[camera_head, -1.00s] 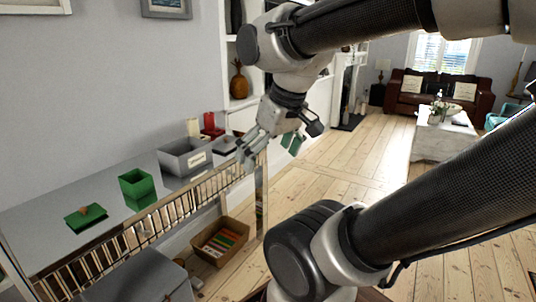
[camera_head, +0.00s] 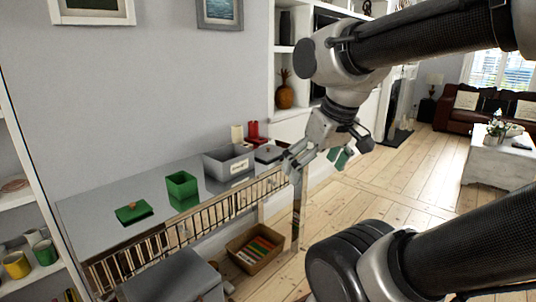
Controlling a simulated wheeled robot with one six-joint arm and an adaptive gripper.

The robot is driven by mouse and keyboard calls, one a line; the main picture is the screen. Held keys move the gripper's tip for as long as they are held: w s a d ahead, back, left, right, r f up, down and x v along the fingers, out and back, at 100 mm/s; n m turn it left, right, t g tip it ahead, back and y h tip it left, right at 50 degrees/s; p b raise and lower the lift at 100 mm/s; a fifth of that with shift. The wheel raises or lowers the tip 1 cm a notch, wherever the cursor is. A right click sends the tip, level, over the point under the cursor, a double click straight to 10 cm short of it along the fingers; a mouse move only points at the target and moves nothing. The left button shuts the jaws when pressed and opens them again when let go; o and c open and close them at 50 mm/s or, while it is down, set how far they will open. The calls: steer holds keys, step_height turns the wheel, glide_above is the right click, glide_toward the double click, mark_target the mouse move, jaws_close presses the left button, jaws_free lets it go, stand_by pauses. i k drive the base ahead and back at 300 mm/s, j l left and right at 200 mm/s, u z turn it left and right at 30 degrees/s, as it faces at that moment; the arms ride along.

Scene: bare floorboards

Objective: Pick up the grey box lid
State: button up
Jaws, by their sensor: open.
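A grey box (camera_head: 230,163) with a white label stands open on the table. A dark grey flat piece (camera_head: 268,153), which looks like the grey box lid, lies just right of the box, near the table's right end. My gripper (camera_head: 318,160) is open and empty. In the picture it is right of the lid, around the table's right end; its exact distance from the lid is hard to tell. No contact with the lid shows.
A cardboard box (camera_head: 256,248) stands on the floor below. Shelves with mugs (camera_head: 16,264) are at left.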

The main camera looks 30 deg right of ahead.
mark_target(269, 152)
steer(key=i+l+z, duration=0.15)
steer(key=i+l, duration=1.8)
steer(key=i+j, duration=0.05)
steer(key=i, duration=0.05)
